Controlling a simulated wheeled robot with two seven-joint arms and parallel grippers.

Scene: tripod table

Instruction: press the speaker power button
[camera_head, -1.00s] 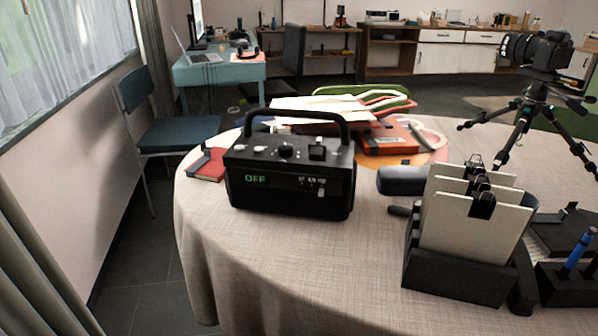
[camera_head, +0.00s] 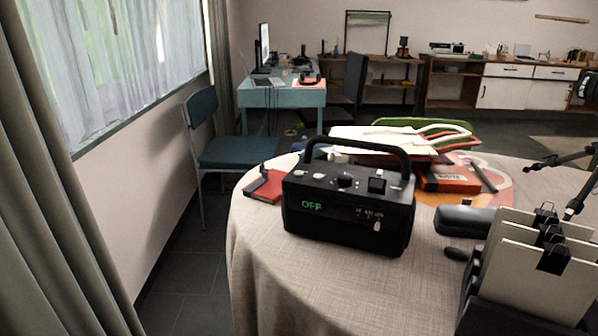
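The speaker (camera_head: 330,224) is a black box with a carry handle (camera_head: 357,142) arched over its top. It stands upright near the left edge of the round table (camera_head: 270,290). Its front display (camera_head: 313,206) reads "OFF" in green. Its top panel carries small light knobs at the left, a round black dial (camera_head: 345,181) in the middle and a square black button or block (camera_head: 377,185) at the right. I cannot tell which control is the power button. A light slider shows at the front right. Neither of my grippers is in view.
A red notebook (camera_head: 266,186) lies left of the speaker. Papers (camera_head: 390,139) and an orange box (camera_head: 447,180) lie behind it. A dark case (camera_head: 465,219) and a file holder with clipped boards (camera_head: 530,275) stand right. The cloth in front is clear. A blue chair (camera_head: 235,150) stands left.

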